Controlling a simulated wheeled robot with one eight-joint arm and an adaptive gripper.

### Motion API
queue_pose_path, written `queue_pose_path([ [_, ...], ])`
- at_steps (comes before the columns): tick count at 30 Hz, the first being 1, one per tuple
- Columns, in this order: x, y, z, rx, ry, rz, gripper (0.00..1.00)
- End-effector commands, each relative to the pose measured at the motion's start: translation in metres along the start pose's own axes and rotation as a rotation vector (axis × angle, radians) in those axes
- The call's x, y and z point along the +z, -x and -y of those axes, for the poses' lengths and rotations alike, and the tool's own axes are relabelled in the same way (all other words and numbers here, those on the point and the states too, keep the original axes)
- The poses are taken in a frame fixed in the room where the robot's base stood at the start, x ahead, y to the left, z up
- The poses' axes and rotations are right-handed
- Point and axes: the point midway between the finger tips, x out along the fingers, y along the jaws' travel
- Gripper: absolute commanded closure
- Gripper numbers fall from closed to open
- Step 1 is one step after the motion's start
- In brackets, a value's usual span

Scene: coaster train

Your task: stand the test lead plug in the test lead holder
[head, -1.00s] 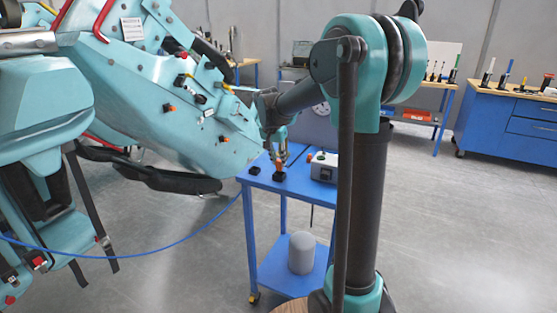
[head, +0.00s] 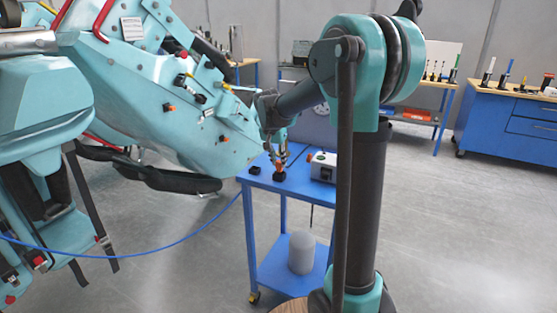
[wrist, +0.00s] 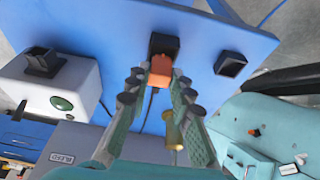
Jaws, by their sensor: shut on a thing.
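The test lead plug (wrist: 160,68) is orange in the wrist view, between my fingertips, with a dark lead behind it. It also shows in the head view (head: 279,166), right above a black holder. My gripper (wrist: 158,84) is shut on the plug; in the head view my gripper (head: 276,150) points down over the blue table. The black test lead holder (wrist: 163,43) is a square socket directly at the plug's far end. The plug looks upright over or in its opening; I cannot tell how deep it sits. A brass cylinder (wrist: 174,130) shows between my fingers.
A second black socket (wrist: 230,63) stands on the blue table (wrist: 115,30). A white box (wrist: 60,88) with a green button and a black socket is close by. The large teal machine (head: 150,95) rises beside the table. A grey cylinder (head: 301,253) stands on the lower shelf.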

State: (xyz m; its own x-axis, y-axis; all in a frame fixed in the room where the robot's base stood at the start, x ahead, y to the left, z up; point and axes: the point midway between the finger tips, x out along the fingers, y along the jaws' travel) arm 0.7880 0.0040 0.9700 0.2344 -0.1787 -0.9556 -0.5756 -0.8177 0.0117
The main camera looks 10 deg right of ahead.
Motion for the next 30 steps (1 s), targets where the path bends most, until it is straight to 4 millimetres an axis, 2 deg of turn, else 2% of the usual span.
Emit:
queue_pose_path([
  [30,0.005,-0.016,0.000,0.000,0.000,0.000,1.00],
])
